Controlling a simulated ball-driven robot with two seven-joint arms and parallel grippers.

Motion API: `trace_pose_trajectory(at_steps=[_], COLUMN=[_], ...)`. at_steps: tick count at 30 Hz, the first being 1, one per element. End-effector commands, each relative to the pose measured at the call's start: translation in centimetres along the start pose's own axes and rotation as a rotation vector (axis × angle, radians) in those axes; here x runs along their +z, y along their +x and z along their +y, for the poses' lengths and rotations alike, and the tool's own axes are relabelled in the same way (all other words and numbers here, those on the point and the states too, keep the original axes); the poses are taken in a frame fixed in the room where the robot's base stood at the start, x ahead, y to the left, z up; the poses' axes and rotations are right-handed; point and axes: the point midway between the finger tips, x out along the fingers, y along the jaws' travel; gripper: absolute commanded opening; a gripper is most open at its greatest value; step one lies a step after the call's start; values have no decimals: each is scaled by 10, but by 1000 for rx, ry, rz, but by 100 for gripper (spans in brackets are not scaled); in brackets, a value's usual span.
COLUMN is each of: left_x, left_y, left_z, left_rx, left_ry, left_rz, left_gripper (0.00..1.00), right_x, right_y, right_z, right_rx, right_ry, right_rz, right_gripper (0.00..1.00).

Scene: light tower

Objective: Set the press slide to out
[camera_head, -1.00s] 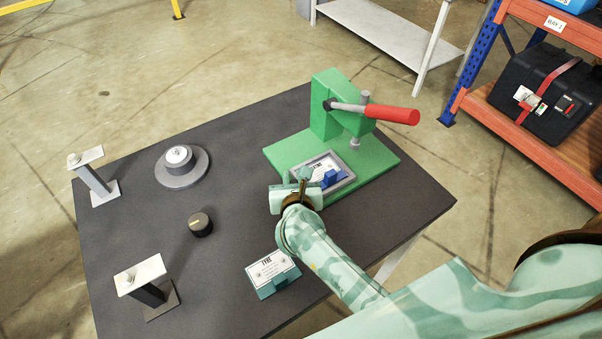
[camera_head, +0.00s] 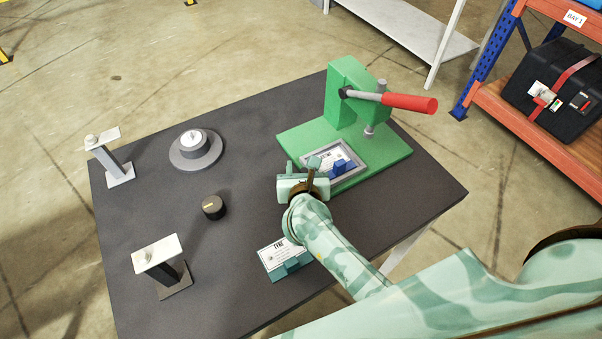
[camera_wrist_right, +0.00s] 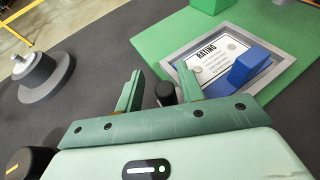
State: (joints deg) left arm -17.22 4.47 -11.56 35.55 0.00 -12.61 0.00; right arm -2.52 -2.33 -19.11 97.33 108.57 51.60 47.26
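The green press (camera_head: 350,90) stands at the back right of the dark table. Its slide is a grey-framed tray (camera_head: 354,178) on the green base, under the press head. The tray holds a white printed plate (camera_head: 328,160) and a blue block (camera_head: 341,167); it also shows in the right wrist view (camera_wrist_right: 283,58). My right gripper (camera_head: 302,168) is at the tray's near left edge. In the right wrist view its fingers (camera_wrist_right: 160,88) are apart, with a small black knob (camera_wrist_right: 165,92) between them; I cannot tell if they touch it. My left gripper is out of view.
The press lever with its red grip (camera_head: 410,103) sticks out to the right. A printed plate on a teal holder (camera_head: 284,258), a black dial (camera_head: 213,207), a round grey fixture (camera_head: 196,150) and two posts (camera_head: 113,165) (camera_head: 164,265) stand on the table. The middle left is mostly clear.

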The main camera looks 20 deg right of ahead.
Motion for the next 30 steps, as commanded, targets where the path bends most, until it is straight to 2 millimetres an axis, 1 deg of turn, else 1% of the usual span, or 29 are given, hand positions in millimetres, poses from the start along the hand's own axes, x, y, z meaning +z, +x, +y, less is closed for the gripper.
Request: trace_pose_trajectory(at_steps=[2, 5, 8, 12, 15, 18, 21, 24, 30], left_x=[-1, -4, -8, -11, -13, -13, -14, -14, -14], left_y=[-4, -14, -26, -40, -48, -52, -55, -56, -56], left_z=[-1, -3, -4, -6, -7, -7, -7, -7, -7], left_rx=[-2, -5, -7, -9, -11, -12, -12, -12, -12], left_ry=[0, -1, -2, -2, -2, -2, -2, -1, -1], left_rz=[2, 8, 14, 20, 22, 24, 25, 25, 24], left_gripper=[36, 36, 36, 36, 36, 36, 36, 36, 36], right_x=[-1, 2, 3, 4, 3, 2, 1, 0, 0], right_y=[-7, -25, -51, -91, -116, -137, -152, -160, -164], right_z=[-1, 0, 0, 0, 1, 1, 1, 1, 1], right_rx=[-2, -1, 1, 1, 2, 3, 2, 3, 2], right_ry=[0, 1, 1, 1, 1, 1, 0, 1, 0], right_rz=[5, 5, 4, 4, 3, 2, 2, 1, -1], right_gripper=[40, 40, 40, 40, 40, 40, 40, 40, 40])
